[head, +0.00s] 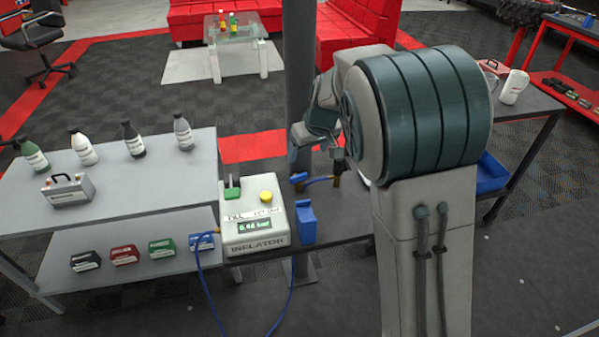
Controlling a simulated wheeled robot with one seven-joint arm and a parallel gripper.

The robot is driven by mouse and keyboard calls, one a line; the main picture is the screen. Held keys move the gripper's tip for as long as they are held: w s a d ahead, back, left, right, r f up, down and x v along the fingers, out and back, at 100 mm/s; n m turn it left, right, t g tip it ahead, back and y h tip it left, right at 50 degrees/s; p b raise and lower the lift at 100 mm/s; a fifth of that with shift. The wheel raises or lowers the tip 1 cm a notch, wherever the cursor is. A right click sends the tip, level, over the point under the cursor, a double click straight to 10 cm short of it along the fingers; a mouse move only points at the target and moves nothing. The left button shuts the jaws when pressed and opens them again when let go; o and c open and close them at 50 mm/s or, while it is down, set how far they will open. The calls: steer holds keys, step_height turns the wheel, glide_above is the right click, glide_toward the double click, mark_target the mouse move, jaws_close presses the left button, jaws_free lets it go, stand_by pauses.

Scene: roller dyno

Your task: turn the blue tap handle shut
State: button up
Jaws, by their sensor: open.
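A small blue piece (299,178), which looks like the tap handle, is on the dark bench just right of the inflator. My gripper (294,154) is at the end of my folded arm, above and behind the blue piece in the picture. It appears apart from it and holds nothing that I can see. The jaws are open, but the fingertips are small and partly hidden. My large arm links cover the bench to the right.
The white inflator (256,225), with a green switch and yellow button, stands left of the blue piece. A blue box (306,222) stands in front. A grey shelf (110,190) with bottles is at left. A grey post (298,75) rises behind the bench.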

mark_target(298, 175)
steer(key=b+x, duration=0.1)
steer(key=x, duration=1.2)
steer(key=shift+w+a+f, duration=0.1)
steer(key=shift+w+f, duration=0.05)
steer(key=shift+f, duration=0.2)
steer(key=c, duration=1)
